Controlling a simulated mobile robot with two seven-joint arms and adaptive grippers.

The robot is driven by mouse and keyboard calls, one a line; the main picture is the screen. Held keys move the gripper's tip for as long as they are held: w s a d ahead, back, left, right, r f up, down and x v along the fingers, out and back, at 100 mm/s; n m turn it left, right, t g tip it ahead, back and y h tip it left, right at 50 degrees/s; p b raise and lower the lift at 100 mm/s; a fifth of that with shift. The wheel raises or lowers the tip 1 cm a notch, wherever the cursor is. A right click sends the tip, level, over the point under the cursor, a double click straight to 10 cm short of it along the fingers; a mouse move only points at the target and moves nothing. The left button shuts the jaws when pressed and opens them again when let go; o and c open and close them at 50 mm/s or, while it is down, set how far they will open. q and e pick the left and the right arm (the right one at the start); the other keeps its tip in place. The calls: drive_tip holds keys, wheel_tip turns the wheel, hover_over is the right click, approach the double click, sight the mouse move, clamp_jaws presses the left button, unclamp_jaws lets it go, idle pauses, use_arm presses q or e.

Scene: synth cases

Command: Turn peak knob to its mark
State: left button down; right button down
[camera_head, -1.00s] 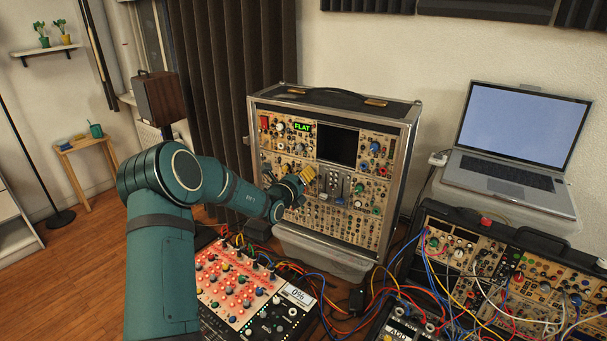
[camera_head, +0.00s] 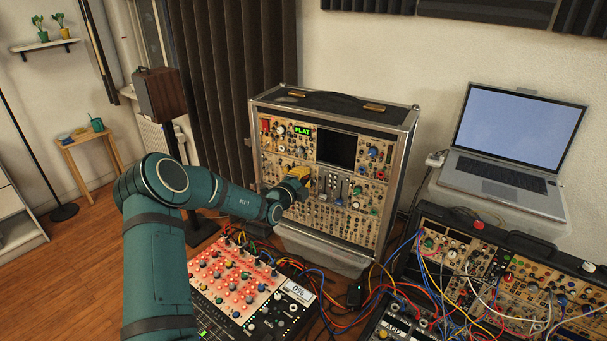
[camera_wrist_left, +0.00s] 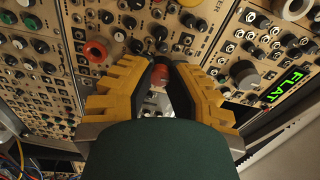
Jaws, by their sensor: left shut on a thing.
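My left gripper (camera_head: 303,173) has yellow fingers and reaches to the front panel of the upright synth case (camera_head: 270,102), left of its middle. In the left wrist view the fingertips (camera_wrist_left: 160,72) close around a small reddish knob (camera_wrist_left: 160,61), the peak knob as far as I can tell; its label is not readable. The fingers hide most of the knob, and its mark is not visible. A green display (camera_head: 302,131) on the case reads FLAT; it also shows in the left wrist view (camera_wrist_left: 289,83). My right gripper is not in view.
A red-lit pad unit (camera_head: 232,279) with cables lies below my arm. A laptop (camera_head: 510,150) and a second synth case (camera_head: 500,270) stand at the right.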

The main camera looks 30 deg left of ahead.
use_arm(q)
drive_tip(key=n, duration=1.7)
drive_tip(key=n+t, duration=0.1)
drive_tip(key=n, duration=0.8)
drive_tip(key=shift+a+r+y, duration=0.15)
drive_tip(key=shift+r+y, duration=0.1)
drive_tip(key=shift+y, duration=0.05)
drive_tip(key=c, duration=0.9)
unclamp_jaws()
drive_tip(key=shift+o, duration=0.3)
drive_tip(key=shift+f, duration=0.1)
drive_tip(key=s, duration=1.2)
drive_tip(key=shift+d+f, duration=0.3)
drive_tip(key=shift+d, duration=0.1)
